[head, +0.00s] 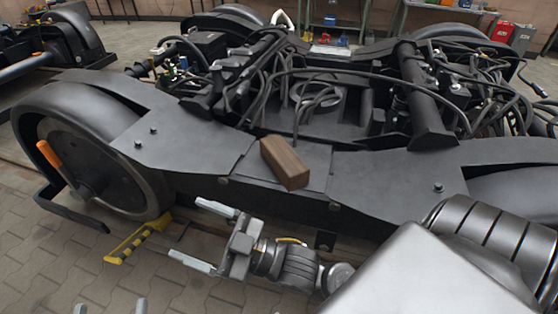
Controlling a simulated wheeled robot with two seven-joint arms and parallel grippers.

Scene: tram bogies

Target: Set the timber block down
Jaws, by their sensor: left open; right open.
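The brown timber block (283,162) lies tilted across the flat plate in the middle of the dark bogie frame's near side beam (190,143). Its near end is close to the plate's front edge. My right gripper (186,230) is open and empty, below and left of the block, in front of the side beam and apart from the block. My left gripper (110,308) shows only its two fingertips at the bottom edge. They are spread apart with nothing seen between them; the rest of it is out of frame.
A large wheel (90,165) with an orange handle stands at the left of the bogie. A yellow-and-black striped piece (135,243) lies on the paved floor below it. Cables and hoses (290,80) crowd the frame behind the block. Another bogie (50,50) stands at the far left.

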